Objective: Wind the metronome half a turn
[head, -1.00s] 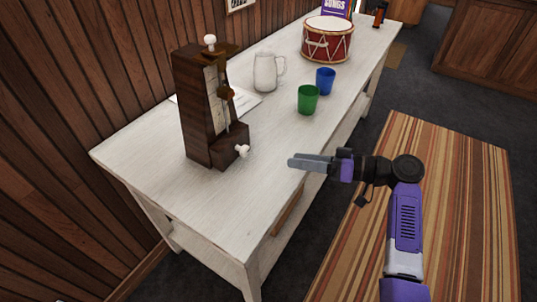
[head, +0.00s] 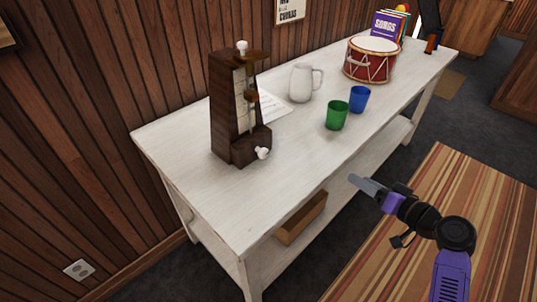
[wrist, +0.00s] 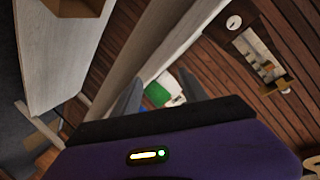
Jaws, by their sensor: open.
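The metronome (head: 232,112) is a dark wooden tapered case standing upright near the table's left end. A white winding key (head: 263,153) sticks out low on its right side, and a white knob (head: 242,47) tops it. In the wrist view the metronome (wrist: 262,52) shows tilted at the upper right. My gripper (head: 362,185) is off the table's front edge, to the right of the key and well apart from it. Its two fingers (wrist: 160,92) are apart in the wrist view with nothing held between them.
On the white table (head: 215,185) stand a green cup (head: 337,115), a blue cup (head: 359,98), a white pitcher (head: 301,82) and a red drum (head: 370,61). A paper sheet (head: 273,106) lies behind the metronome. A wooden box (head: 301,218) sits on the lower shelf. The tabletop before the key is clear.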

